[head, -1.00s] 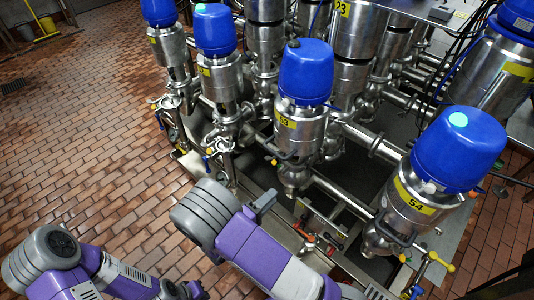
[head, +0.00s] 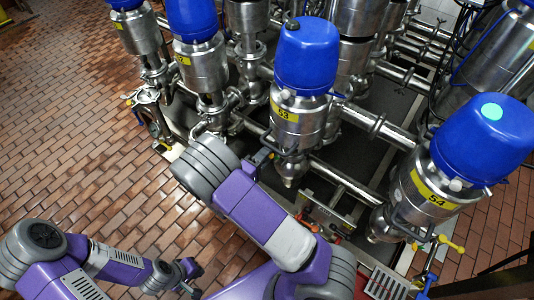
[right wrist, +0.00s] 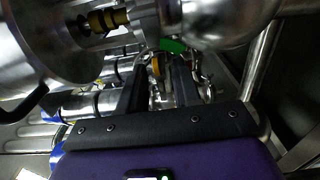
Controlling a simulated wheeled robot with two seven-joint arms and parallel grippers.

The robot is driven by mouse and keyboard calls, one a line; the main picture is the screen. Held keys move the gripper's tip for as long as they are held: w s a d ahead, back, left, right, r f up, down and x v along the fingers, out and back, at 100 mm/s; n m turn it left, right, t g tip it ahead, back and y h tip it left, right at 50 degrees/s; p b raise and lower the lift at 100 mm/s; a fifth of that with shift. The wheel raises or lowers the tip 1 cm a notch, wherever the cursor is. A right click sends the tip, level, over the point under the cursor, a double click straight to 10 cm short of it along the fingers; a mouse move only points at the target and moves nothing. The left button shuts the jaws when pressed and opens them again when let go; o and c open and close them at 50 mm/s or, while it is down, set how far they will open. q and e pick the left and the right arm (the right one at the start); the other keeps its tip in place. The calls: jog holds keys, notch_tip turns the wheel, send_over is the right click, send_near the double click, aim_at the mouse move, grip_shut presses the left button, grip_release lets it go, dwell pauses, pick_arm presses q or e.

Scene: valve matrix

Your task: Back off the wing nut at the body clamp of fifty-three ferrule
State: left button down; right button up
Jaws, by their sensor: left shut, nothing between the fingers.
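The valve tagged 53 (head: 287,112) stands mid-frame in the head view, a steel body under a blue cap. Its body clamp lies low on the body, close to my right wrist; I cannot clearly make out its wing nut. My right arm reaches to the left side of this valve and largely hides its own gripper there. In the right wrist view my right gripper (right wrist: 158,95) has two dark fingers apart, below a steel body, with a green part (right wrist: 173,45) and an orange-yellow part (right wrist: 155,66) beyond. My left gripper (head: 188,268) is shut and empty, low over the floor.
The valve tagged 54 (head: 436,190) stands to the right, with a yellow-handled fitting (head: 450,244) below. Other blue-capped valves stand left and behind. Steel pipes (head: 345,182) join them. The brick floor (head: 70,130) at left is open.

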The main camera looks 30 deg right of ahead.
jog(key=shift+w+d, duration=0.15)
jog(key=shift+d, duration=0.1)
grip_shut()
